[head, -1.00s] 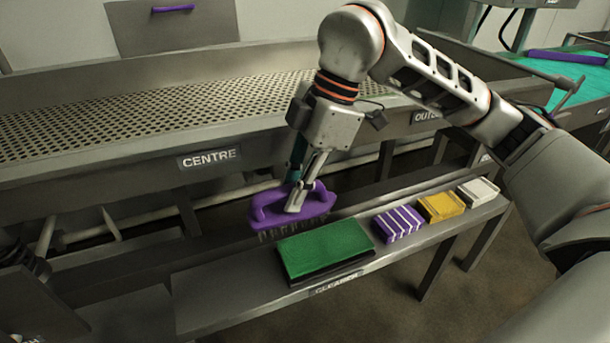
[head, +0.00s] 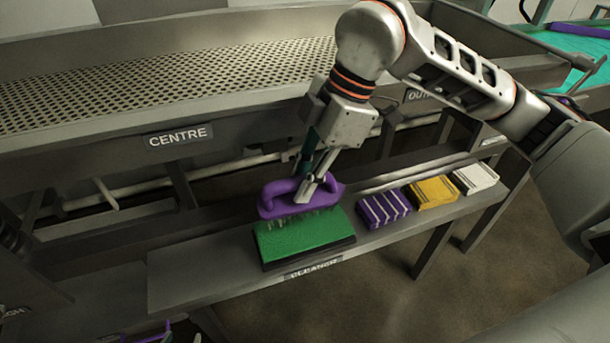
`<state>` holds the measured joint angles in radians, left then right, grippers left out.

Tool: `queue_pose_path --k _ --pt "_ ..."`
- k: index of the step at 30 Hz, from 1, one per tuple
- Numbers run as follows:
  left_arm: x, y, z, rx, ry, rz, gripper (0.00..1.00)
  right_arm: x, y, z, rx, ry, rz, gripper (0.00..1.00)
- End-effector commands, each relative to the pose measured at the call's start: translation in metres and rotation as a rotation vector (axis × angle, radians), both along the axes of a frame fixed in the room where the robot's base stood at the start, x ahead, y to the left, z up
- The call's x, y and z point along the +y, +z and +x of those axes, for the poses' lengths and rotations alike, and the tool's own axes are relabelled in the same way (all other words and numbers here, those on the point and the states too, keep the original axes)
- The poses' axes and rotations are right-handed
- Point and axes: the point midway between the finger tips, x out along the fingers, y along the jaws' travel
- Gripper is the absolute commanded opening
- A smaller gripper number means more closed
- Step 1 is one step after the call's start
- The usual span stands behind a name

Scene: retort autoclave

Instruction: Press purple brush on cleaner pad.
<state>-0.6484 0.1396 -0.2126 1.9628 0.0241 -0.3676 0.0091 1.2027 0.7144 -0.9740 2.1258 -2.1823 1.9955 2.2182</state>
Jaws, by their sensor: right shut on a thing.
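The purple brush (head: 280,206) has a looped handle and pale bristles pointing down. My right gripper (head: 308,196) is shut on its handle. The cleaner pad (head: 305,240) is a green block with a dark base on the grey bench, behind the CLEANER label. The brush is over the pad's far part, with its left end near the far left corner. Its bristle tips show against the green; I cannot tell whether they touch it. My left gripper is not in view.
A purple-and-white striped block (head: 384,210), a yellow block (head: 433,191) and a white block (head: 475,178) stand right of the pad on the narrow bench (head: 200,267). The perforated CENTRE trough (head: 180,75) is behind. The bench left of the pad is clear.

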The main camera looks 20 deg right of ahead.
Motion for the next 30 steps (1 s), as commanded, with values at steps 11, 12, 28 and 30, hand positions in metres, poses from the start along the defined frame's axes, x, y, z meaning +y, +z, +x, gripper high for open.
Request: queue_pose_path --k 11,12,28,30 --pt "0.0 -0.023 -0.002 0.007 0.001 0.001 0.4 0.0 -0.038 0.0 0.002 0.0 0.0 0.0" --pt "0.0 -0.026 -0.003 0.008 0.0 0.001 0.4 0.0 -0.042 0.0 0.002 0.0 0.0 0.0" --pt "0.001 -0.034 -0.004 0.013 0.0 0.002 0.4 0.0 -0.054 0.0 0.0 -0.001 0.0 0.0" --pt "0.0 -0.034 -0.004 0.012 -0.001 0.001 0.4 0.0 -0.054 0.0 0.0 -0.001 0.0 0.0"
